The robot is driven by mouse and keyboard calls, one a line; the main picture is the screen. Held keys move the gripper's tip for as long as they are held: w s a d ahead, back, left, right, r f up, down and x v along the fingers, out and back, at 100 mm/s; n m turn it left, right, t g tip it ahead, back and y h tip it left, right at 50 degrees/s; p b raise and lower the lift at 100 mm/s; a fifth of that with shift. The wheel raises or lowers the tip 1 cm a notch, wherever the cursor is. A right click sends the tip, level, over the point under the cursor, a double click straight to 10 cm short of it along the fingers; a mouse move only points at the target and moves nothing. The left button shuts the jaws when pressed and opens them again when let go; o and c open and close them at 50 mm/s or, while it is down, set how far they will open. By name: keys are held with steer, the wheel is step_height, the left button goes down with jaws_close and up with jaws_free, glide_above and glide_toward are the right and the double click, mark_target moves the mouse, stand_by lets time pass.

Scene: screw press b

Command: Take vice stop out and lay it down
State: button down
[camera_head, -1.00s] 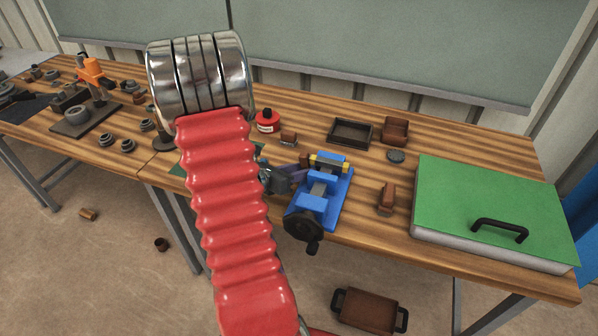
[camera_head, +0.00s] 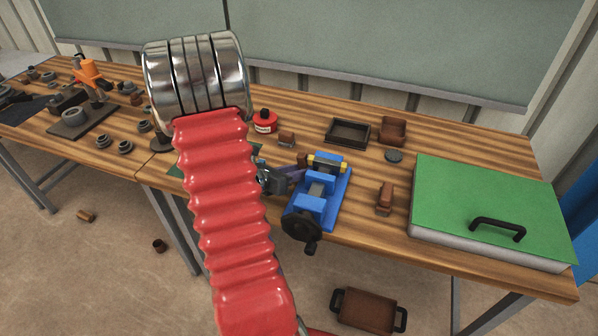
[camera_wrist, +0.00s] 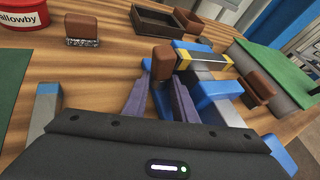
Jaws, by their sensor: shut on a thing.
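A small brown block, which I take as the vice stop (camera_wrist: 162,64), stands upright at the left end of the striped bar. It also shows in the head view (camera_head: 303,159). My gripper (camera_wrist: 160,90) has its purple-grey fingers shut on this block. I cannot tell whether the block still touches the vice; its lower part is hidden between the fingers.
A dark open tray (camera_head: 347,132), a brown block (camera_head: 393,130) and a grey disc (camera_head: 394,156) lie behind the vice. Another brown piece (camera_head: 385,198) and a green-topped case (camera_head: 490,205) are to its right. A red tin (camera_head: 265,121) stands left.

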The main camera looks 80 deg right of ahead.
mark_target(301, 158)
steer(key=shift+w+d+r, duration=0.15)
steer(key=shift+w+r, duration=0.05)
steer(key=shift+r, duration=0.7)
steer(key=shift+s+r, duration=0.15)
steer(key=shift+r, duration=0.5)
steer(key=shift+r, duration=0.1)
steer(key=shift+r, duration=0.85)
stand_by(0.5)
